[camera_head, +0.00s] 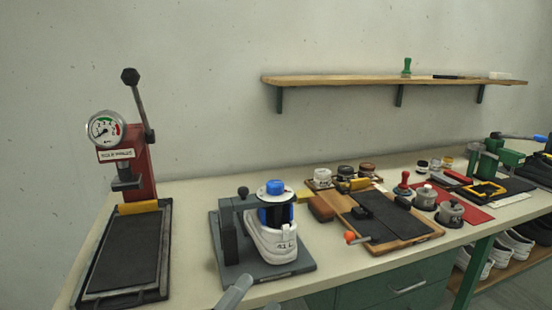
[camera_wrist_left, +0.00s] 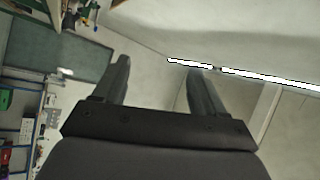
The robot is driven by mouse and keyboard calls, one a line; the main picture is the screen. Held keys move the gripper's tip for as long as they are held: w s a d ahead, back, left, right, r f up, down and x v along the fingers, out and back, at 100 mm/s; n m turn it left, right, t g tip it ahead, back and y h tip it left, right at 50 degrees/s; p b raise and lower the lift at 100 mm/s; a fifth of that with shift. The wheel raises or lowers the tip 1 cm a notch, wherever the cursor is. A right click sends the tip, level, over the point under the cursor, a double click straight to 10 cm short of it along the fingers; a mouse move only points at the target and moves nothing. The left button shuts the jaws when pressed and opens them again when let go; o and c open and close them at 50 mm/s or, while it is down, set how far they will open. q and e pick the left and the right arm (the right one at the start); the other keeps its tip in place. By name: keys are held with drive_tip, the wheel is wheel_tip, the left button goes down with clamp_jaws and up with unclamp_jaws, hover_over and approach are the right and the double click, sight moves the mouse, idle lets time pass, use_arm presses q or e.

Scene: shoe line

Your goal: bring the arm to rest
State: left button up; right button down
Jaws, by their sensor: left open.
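My left gripper (camera_head: 252,298) shows at the bottom edge of the head view, in front of the grey fixture; only its grey fingertips are visible there. In the left wrist view the two fingers of my left gripper (camera_wrist_left: 158,80) stand wide apart with nothing between them. Behind them are a pale wall or ceiling and bright light strips. A white shoe (camera_head: 271,239) marked "41 L" sits in the grey fixture (camera_head: 292,269) with a blue knob on top, beyond the fingertips. My right gripper is not in view.
A red press with a gauge (camera_head: 105,128) stands at the left of the bench (camera_head: 190,285). A wooden board (camera_head: 425,232), jars and stamps lie to the right. A green press (camera_head: 487,160) is farther right. A wooden shelf (camera_head: 340,80) is on the wall.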

use_arm(q)
drive_tip(key=s+a+f+n+g+y, duration=0.2)
drive_tip(key=s+a+f+n, duration=0.3)
drive_tip(key=f, duration=0.3)
drive_tip(key=s+a+f+n+g+y, duration=0.3)
drive_tip(key=s+a+f+n+y, duration=0.2)
drive_tip(key=f, duration=0.4)
drive_tip(key=s+a+f+n+g+y, duration=0.2)
drive_tip(key=s+a+f+n+y, duration=0.2)
drive_tip(key=f, duration=0.5)
drive_tip(key=s+a+n, duration=0.2)
drive_tip(key=s+n, duration=0.1)
drive_tip(key=shift+a+f+n, duration=0.15)
drive_tip(key=shift+a+n, duration=0.1)
drive_tip(key=shift+n, duration=0.05)
